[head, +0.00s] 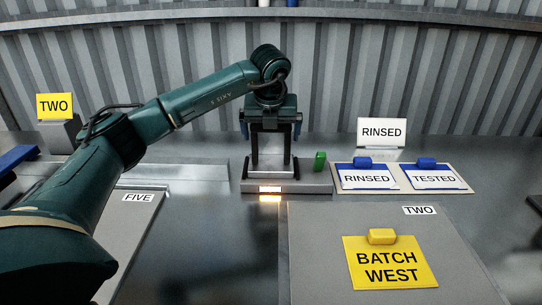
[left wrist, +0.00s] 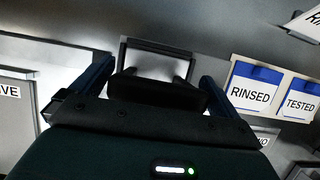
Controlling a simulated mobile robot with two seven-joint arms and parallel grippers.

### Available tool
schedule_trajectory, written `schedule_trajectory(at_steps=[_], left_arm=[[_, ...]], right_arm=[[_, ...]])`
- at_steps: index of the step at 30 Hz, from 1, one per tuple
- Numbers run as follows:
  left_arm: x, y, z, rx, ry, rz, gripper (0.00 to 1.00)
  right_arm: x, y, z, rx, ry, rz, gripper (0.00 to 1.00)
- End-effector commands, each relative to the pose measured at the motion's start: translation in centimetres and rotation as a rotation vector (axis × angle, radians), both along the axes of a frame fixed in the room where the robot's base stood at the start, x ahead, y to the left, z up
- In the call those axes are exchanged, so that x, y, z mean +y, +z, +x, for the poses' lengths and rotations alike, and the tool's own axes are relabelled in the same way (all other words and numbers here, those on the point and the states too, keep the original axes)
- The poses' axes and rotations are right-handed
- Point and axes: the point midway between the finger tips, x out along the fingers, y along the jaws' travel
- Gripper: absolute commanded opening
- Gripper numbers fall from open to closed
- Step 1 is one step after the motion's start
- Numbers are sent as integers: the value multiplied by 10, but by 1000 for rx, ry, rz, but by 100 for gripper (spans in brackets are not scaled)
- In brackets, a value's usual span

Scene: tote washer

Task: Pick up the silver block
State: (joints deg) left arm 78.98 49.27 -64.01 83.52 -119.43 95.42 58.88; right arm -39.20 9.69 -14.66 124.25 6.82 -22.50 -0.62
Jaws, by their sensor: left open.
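No separate silver block can be made out with certainty in either view. My left gripper (head: 270,131) is open, its two blue-tipped fingers spread at the upper part of a dark upright frame. The frame (head: 253,160) stands on a low grey base (head: 314,187) with a lit strip at its front. In the left wrist view, my open fingers (left wrist: 156,70) lie to either side of the frame (left wrist: 155,43), with nothing seen gripped. My gripper body hides part of the space between them. My right gripper is not in view.
A small green piece (head: 320,161) stands right of the frame. Further right are the RINSED card (head: 367,179) and TESTED card (head: 433,179), with blue clips. A yellow BATCH WEST card (head: 390,265) lies on the grey panel TWO (head: 320,250) in front. Panel FIVE (head: 135,220) is left.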

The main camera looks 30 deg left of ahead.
Motion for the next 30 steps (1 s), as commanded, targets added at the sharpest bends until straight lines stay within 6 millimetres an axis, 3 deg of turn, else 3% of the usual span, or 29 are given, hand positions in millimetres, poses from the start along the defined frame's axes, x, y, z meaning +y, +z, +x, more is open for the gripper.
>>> schedule_trajectory(at_steps=[3,30], left_arm=[[0,0,0,0,0,0,100],[0,3,0,-5,0,-1,27]], right_arm=[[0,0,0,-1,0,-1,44],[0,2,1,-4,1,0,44]])
